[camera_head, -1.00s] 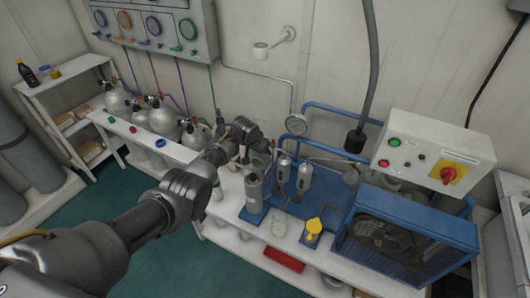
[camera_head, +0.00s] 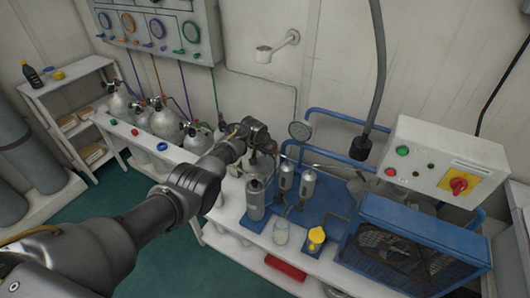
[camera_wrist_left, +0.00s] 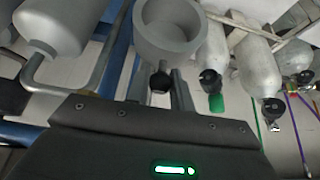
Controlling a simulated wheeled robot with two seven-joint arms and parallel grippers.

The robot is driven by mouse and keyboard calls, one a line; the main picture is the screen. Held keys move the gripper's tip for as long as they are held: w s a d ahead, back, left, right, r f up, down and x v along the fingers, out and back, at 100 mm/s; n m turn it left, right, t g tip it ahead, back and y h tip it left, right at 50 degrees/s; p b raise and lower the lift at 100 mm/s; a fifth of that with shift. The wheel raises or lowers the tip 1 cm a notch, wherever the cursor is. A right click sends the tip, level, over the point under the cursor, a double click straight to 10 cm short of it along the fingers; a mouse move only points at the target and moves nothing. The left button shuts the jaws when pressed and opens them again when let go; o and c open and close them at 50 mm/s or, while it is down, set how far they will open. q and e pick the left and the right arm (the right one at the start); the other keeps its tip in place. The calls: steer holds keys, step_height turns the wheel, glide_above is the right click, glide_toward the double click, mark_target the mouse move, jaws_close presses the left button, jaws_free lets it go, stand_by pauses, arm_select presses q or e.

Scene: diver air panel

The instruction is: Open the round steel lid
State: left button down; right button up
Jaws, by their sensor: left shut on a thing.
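My left arm comes in from the left in the head view. Its gripper (camera_head: 262,150) is at the back of the white bench, behind a grey upright canister (camera_head: 255,200); its fingertips are hard to make out there. In the left wrist view the gripper fingers (camera_wrist_left: 160,88) are close together at a small black knob (camera_wrist_left: 160,80). The knob sits at the edge of a round grey steel piece (camera_wrist_left: 170,30) with a raised rim and a hollow inside. I cannot tell for sure whether this piece is the lid or its housing. My right gripper is out of view.
A blue compressor (camera_head: 405,245) and a control box (camera_head: 445,165) with a red switch stand at the right. A pressure gauge (camera_head: 299,130) is just right of the gripper. White gas bottles (camera_head: 163,122) stand at the left. A hose (camera_head: 377,80) hangs above.

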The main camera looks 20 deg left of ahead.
arm_select(q)
steer(key=c, duration=1.4)
jaws_free()
steer(key=shift+d, duration=0.1)
steer(key=shift+o, duration=0.6)
steer(key=shift+w, duration=0.1)
steer(key=shift+s+r+p, duration=0.2)
steer(key=shift+r+p, duration=0.1)
steer(key=shift+r, duration=0.25)
steer(key=p+v, duration=0.1)
steer(key=v, duration=0.8)
steer(key=shift+s+r, duration=0.2)
steer(key=shift+s, duration=0.1)
